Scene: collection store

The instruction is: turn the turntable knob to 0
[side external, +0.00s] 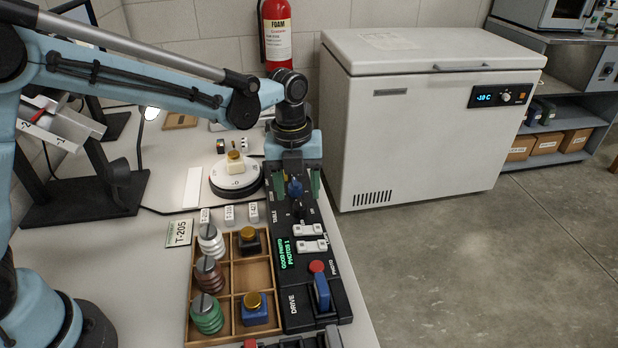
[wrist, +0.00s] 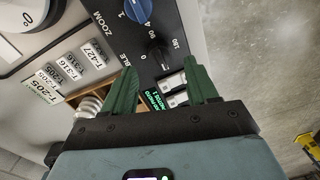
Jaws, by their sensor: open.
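The turntable knob (side external: 298,208) is black and sits on the black control panel (side external: 291,287). In the wrist view the knob (wrist: 160,60) has 0, 90 and 180 marks around it; its pointer is too small to read surely. My gripper (side external: 296,197) is open and empty, pointing down over the panel. In the wrist view its green fingers (wrist: 160,68) are apart, one on each side of the knob. I cannot tell whether they touch it. The white turntable (side external: 236,189) carries a small yellowish bottle (side external: 235,163); a 0 shows on its rim.
The blue zoom knob (side external: 295,187) is close beside the turntable knob. White switches (side external: 309,238), a red button (side external: 316,267) and a blue drive lever (side external: 322,292) are further along. A white freezer (side external: 420,130) is behind right.

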